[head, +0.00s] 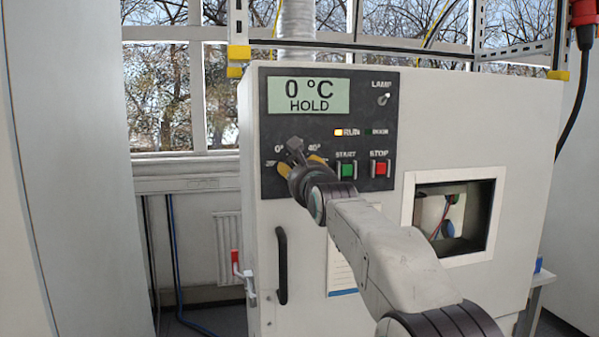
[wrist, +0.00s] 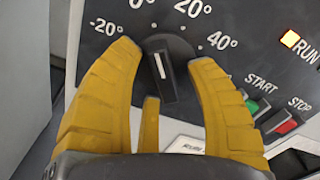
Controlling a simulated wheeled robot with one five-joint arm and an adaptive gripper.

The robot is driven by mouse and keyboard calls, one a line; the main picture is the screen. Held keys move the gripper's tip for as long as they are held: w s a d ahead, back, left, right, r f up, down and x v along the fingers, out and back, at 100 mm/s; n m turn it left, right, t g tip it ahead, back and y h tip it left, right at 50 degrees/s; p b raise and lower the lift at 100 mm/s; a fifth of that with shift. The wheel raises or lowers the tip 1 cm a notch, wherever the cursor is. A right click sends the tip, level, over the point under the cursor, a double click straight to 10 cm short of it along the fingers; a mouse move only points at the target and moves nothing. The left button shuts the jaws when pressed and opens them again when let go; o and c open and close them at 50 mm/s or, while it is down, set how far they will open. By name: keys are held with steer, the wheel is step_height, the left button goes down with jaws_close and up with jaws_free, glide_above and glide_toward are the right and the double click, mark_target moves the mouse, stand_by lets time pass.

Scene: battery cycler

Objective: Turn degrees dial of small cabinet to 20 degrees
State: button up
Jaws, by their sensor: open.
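The small cabinet (head: 480,105) has a dark control panel (head: 360,110) on its front. Its degrees dial (wrist: 171,72) is a black knob with a white pointer line, marked -20°, 0°, 20° and 40°. The line tilts slightly up-left, toward the 0° mark. The display (head: 308,97) reads "0 °C HOLD". My gripper (wrist: 164,52) is open, with a yellow finger on each side of the knob and nothing gripped. I cannot tell whether either finger touches it. In the head view my gripper (head: 300,163) covers most of the dial.
Right of the dial are the green START button (head: 347,169) and red STOP button (head: 380,168); START is close to my right finger in the wrist view. The RUN lamp (head: 339,132) glows amber. A LAMP switch (head: 384,98), door handle (head: 282,265) and window opening (head: 455,215) also show.

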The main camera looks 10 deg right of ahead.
jaws_close()
stand_by(0.5)
steer(key=m+b, duration=0.1)
steer(key=m, duration=0.2)
steer(key=shift+a+m, duration=0.1)
steer(key=shift+m, duration=1.4)
